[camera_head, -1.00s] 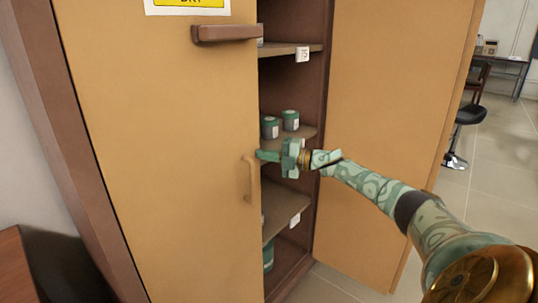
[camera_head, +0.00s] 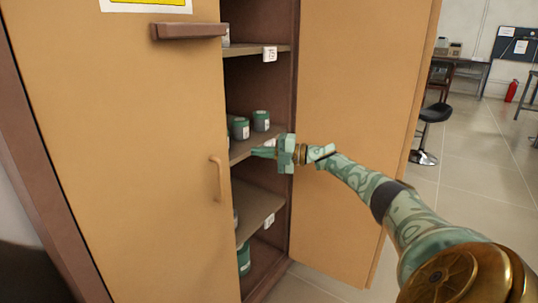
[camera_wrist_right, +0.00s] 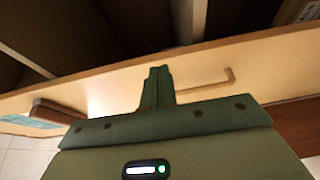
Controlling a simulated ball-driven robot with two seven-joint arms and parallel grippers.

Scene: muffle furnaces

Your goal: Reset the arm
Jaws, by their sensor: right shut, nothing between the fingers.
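My right arm (camera_head: 385,195) reaches in from the lower right in the head view. Its green gripper (camera_head: 262,152) is in front of the cabinet opening, its fingers pointing left toward the edge of the left door (camera_head: 120,150). In the right wrist view the fingers (camera_wrist_right: 158,75) are together and hold nothing. The left door's light handle (camera_wrist_right: 212,82) shows just beyond them there; contact cannot be told. My left gripper is not in view.
The right door (camera_head: 340,130) of the cabinet stands open. Green-capped jars (camera_head: 239,128) sit on a middle shelf, another jar (camera_head: 244,258) lower down. A black stool (camera_head: 434,114), a table and a red extinguisher (camera_head: 511,91) stand at the back right.

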